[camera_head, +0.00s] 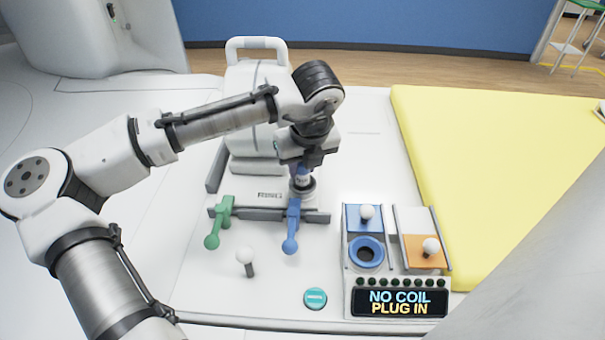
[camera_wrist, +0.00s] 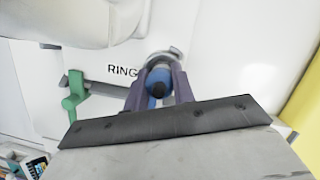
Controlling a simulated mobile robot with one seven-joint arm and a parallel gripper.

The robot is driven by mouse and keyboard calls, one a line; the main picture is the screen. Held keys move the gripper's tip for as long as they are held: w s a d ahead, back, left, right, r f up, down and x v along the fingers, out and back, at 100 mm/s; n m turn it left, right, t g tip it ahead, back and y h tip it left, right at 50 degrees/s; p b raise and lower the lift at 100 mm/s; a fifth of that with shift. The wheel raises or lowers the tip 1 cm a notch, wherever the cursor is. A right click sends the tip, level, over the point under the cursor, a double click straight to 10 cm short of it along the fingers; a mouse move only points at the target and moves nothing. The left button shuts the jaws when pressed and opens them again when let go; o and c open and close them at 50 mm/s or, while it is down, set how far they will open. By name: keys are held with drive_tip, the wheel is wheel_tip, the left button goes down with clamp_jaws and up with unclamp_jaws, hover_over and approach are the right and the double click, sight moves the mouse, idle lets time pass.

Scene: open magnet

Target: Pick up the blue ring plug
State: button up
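The blue ring plug (camera_head: 302,181) stands upright in a grey round holder (camera_head: 303,193) on the white deck, by a small printed label. My gripper (camera_head: 302,166) is directly above it, pointing down, with its fingers at the plug's upper part. The fingers are very close to the plug. I cannot tell whether they press on it or stand slightly apart.
A blue lever (camera_head: 292,228) stands just in front of the plug, and a green lever (camera_head: 218,224) is to the left. A white knob (camera_head: 244,256) and a teal button (camera_head: 315,299) are nearer. The socket panel (camera_head: 365,252) at right reads "NO COIL PLUG IN". A yellow pad (camera_head: 490,150) lies beyond.

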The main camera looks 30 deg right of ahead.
clamp_jaws()
drive_tip(key=shift+r, duration=0.1)
wheel_tip(320, 180, up, 20)
drive_tip(key=b, duration=0.1)
idle(0.7)
wheel_tip(320, 180, down, 7)
drive_tip(key=b, duration=0.1)
drive_tip(key=shift+b, duration=0.35)
idle(0.3)
